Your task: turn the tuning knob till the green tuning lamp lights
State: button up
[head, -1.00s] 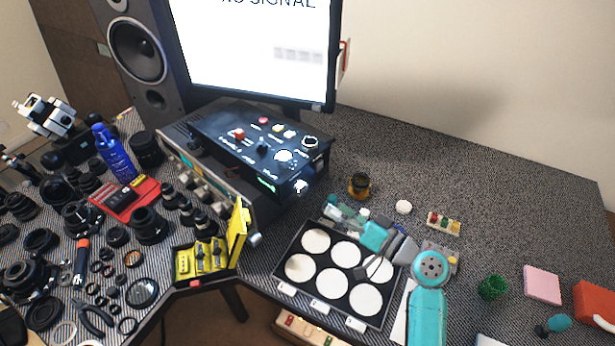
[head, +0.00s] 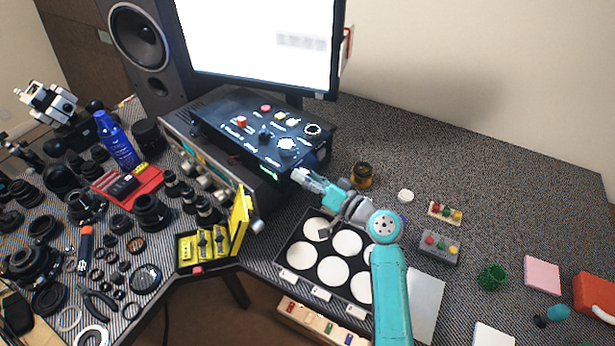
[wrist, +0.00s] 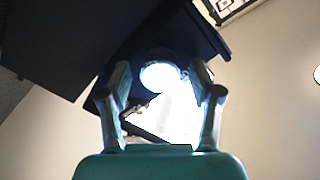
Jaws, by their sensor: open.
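The black control box (head: 232,142) stands below the monitor, with buttons and dials on its sloping top. A small green strip glows on its front face (head: 268,173); I cannot tell if it is the tuning lamp. My gripper (head: 299,174) is open at the right end of that front face. In the wrist view my gripper (wrist: 160,88) has a finger on either side of a bright, washed-out round knob (wrist: 160,76), seemingly the tuning knob. I cannot tell whether the fingers touch it.
A white-circled tray (head: 285,268) lies below my arm. An amber jar (head: 361,176) stands right of my gripper. A yellow open case (head: 205,250) and many lens parts fill the left side. The back right of the table is clear.

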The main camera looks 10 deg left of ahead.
jog(key=shift+c, duration=0.2)
jog(key=c, duration=1.1)
jog(key=shift+n, duration=0.3)
jog(key=shift+s+n, duration=0.1)
jog(key=shift+n, duration=2.4)
jog(key=o, duration=1.1)
jog(key=shift+o, duration=0.2)
